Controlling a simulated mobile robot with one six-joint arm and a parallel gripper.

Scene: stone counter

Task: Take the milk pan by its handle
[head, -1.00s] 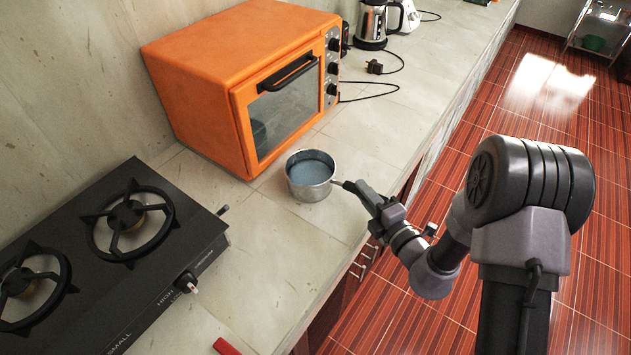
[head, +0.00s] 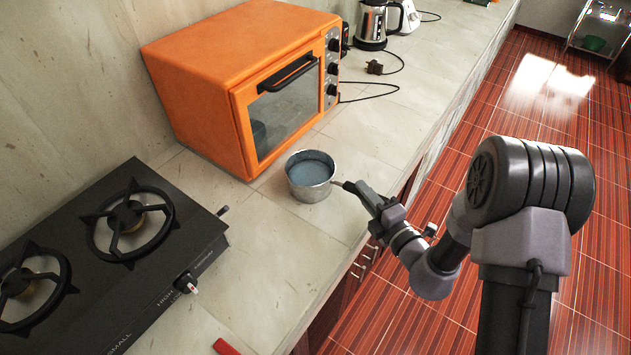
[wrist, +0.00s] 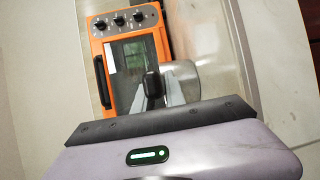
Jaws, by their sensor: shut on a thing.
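The milk pan (head: 312,188) is a small metal pan with a bluish inside. It sits upright on the stone counter in front of the orange oven. Its handle points right, toward the counter's front edge. My gripper (head: 357,190) is shut on the dark handle, to the right of the pan's body. In the wrist view the pan (wrist: 184,82) shows partly behind the gripper (wrist: 153,100), with the dark handle end between the fingers. The fingers hide much of the handle.
The orange oven (head: 215,70) stands just behind the pan. A black gas stove (head: 150,275) is to the left. A plug and cord (head: 375,67) and a kettle (head: 371,25) lie farther back. Bare counter (head: 270,235) lies between stove and pan.

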